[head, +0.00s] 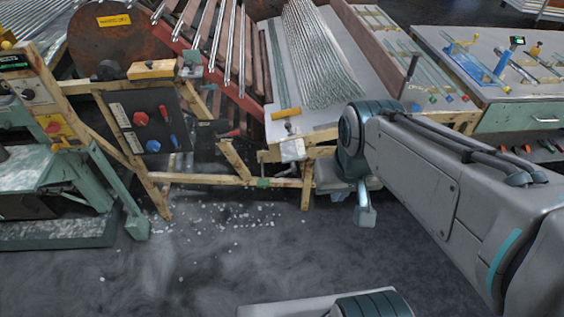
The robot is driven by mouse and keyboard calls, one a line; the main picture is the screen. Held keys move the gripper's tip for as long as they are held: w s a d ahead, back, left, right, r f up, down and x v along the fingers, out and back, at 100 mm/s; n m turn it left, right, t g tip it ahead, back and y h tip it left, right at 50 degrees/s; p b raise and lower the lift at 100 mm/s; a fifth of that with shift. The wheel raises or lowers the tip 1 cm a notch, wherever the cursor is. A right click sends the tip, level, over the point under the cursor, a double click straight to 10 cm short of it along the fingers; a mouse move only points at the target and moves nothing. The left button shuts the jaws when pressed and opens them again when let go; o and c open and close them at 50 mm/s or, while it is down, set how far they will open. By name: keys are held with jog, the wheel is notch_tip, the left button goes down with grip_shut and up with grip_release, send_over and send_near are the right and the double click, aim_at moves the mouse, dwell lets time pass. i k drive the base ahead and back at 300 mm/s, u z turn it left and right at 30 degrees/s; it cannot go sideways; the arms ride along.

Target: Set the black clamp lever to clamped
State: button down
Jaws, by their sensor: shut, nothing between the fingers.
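I cannot make out the black clamp lever for certain, nor its setting. A small black knob (288,127) stands above a white block (291,150) at the front end of the wooden frame, left of my arm. A dark upright piece (411,67) stands by the tube board at the upper right; I cannot tell whether it is a lever. My gripper (365,216) hangs below my wrist, its fingers shut and pointing down, with nothing seen in them. It is to the right of the white block and apart from it. My arm hides part of the frame behind it.
A black panel (146,143) with red and blue controls is on the left of the wooden frame (233,180). A green machine (95,225) stands at the far left. A bench (520,118) stands at the right. White bits litter the floor (215,265), otherwise open in front.

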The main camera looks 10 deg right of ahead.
aim_at(294, 168)
jog(key=u, duration=0.85)
jog(key=i, duration=0.5)
jog(key=z, duration=1.4)
